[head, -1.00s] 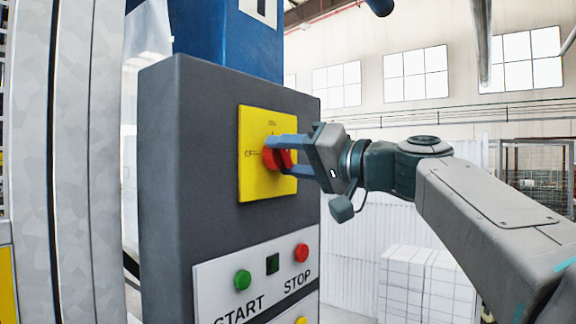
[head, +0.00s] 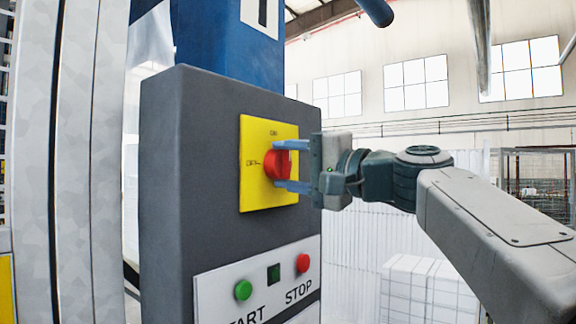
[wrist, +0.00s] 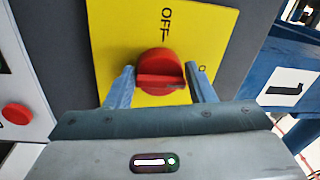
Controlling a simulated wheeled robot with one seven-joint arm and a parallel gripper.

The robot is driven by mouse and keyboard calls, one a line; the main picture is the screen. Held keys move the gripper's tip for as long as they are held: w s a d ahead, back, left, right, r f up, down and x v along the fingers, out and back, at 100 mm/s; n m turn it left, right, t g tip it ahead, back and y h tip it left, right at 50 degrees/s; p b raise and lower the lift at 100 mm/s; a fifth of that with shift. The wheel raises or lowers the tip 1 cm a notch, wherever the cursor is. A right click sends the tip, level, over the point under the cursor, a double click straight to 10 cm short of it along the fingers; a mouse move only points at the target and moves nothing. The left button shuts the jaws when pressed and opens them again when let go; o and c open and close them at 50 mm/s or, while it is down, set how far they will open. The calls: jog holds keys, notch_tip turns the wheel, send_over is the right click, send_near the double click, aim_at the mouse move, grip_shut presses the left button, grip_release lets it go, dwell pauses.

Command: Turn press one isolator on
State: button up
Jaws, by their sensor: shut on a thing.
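The isolator is a red rotary knob (head: 276,164) on a yellow plate (head: 255,196), set in the upper part of a dark grey press cabinet. The plate has OFF on its left and ON at its top. My gripper (head: 281,165) reaches it from the right, one finger above the knob and one below. In the wrist view the red knob (wrist: 160,75) sits between my fingers (wrist: 162,88), its raised bar running across from finger to finger, towards the partly hidden ON mark. The fingers are shut on the knob.
Below are a green START button (head: 243,290), a small dark square (head: 273,273) and a red STOP button (head: 303,263) on a white panel. A pale metal post (head: 91,170) stands to the left. White blocks (head: 425,287) stand in the right background.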

jog(key=shift+w+f, duration=0.1)
jog(key=shift+f, duration=0.2)
jog(key=o, duration=0.9)
jog(key=shift+r, duration=0.15)
jog(key=b+v, duration=0.3)
jog(key=v, duration=1.1)
